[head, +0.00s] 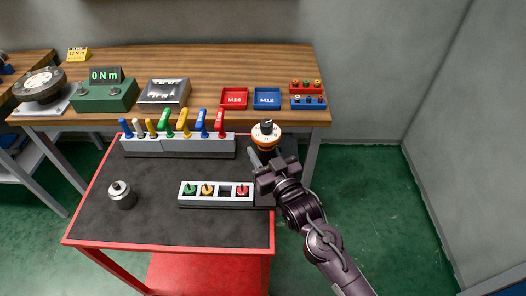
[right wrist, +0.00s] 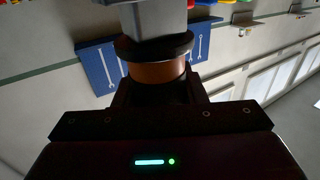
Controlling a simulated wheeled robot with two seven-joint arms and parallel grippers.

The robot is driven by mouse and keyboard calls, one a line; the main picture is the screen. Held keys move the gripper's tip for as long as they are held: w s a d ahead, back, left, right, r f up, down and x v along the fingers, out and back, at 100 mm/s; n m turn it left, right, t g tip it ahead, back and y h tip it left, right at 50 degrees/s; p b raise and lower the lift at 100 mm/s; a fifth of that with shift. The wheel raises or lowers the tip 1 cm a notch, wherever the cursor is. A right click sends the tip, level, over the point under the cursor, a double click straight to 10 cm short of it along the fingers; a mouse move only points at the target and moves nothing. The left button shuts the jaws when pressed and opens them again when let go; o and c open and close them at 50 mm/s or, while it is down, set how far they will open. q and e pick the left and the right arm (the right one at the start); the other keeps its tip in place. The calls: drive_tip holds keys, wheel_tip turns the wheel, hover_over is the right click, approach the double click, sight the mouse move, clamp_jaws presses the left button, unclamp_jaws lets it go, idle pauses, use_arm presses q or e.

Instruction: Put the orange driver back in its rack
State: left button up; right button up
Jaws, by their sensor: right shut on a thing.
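The orange driver (head: 265,142) is held in my right gripper (head: 262,158) above the right side of the cart, near its back corner. It has an orange band and a pale top with a dark knob. In the right wrist view, the orange band of the driver (right wrist: 157,71) sits between the fingers of my right gripper (right wrist: 158,92), with a black collar and grey block beyond it. A light grey rack (head: 216,202) on the cart holds green, yellow and red pieces, with a dark empty slot between yellow and red. My left gripper is out of view.
A longer rack (head: 180,147) with several coloured handles stands at the cart's back. A grey cylinder (head: 121,196) stands at the cart's left. The wooden bench (head: 200,62) behind holds red and blue trays (head: 267,98). The cart's front mat is clear.

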drive_tip(key=shift+f+b, duration=0.7)
drive_tip(key=shift+f, duration=0.3)
idle(0.8)
drive_tip(key=o, duration=1.3)
drive_tip(key=shift+o, duration=0.3)
drive_tip(key=shift+f, duration=0.3)
drive_tip(key=shift+s+d, duration=0.2)
drive_tip(key=shift+s, duration=0.25)
drive_tip(key=b+v, duration=0.1)
drive_tip(key=v, duration=0.6)
drive_tip(key=shift+r+b, duration=0.2)
drive_tip(key=shift+b, duration=0.15)
